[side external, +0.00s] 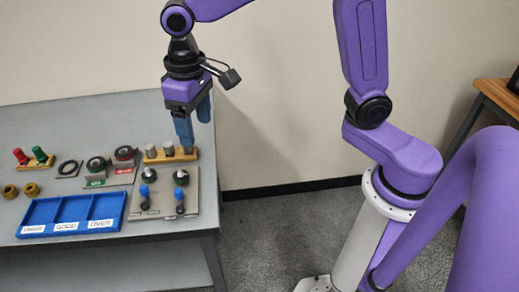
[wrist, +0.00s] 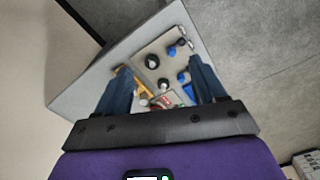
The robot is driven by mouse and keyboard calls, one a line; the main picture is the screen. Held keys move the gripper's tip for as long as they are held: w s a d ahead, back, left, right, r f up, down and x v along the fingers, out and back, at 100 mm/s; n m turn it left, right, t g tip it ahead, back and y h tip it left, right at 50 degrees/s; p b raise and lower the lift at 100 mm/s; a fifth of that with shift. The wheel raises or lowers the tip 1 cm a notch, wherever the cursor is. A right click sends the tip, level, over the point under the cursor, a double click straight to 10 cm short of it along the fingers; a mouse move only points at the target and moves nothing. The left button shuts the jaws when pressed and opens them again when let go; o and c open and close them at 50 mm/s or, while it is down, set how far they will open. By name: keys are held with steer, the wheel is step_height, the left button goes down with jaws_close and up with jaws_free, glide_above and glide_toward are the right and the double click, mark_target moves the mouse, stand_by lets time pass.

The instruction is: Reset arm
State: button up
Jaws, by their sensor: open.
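My gripper (side external: 194,128) is at the far right end of the grey table in the side view, above and near the wooden block with grey cylinders (side external: 169,153). Its two blue fingers are apart with nothing between them. In the wrist view my gripper (wrist: 160,82) also shows open, pointing towards the table. Beyond the fingers lies a grey plate (wrist: 165,50) with black knobs and blue-handled parts; the same plate (side external: 163,208) shows in the side view. My arm reaches in from the right, raised over the table edge.
A blue tray (side external: 71,229) has three compartments labelled UNDER, GOOD and OVER, all empty. Left are brass rings (side external: 20,191), a rack with red and green handles (side external: 35,161), and gauges on coloured plates (side external: 110,170). A wooden table (side external: 495,95) stands right. Floor between is clear.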

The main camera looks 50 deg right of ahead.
steer(key=s+d+f+n, duration=0.2)
steer(key=s+d+n, duration=0.2)
steer(key=s+d, duration=0.3)
steer(key=s+d+f+n, duration=0.1)
steer(key=s+d+n, duration=0.3)
steer(key=s+d, duration=0.4)
steer(key=s, duration=0.6)
steer(key=shift+s+d+f, duration=0.3)
steer(key=shift+s+f, duration=0.05)
steer(key=shift+s, duration=0.05)
steer(key=shift+w, duration=0.1)
stand_by(0.7)
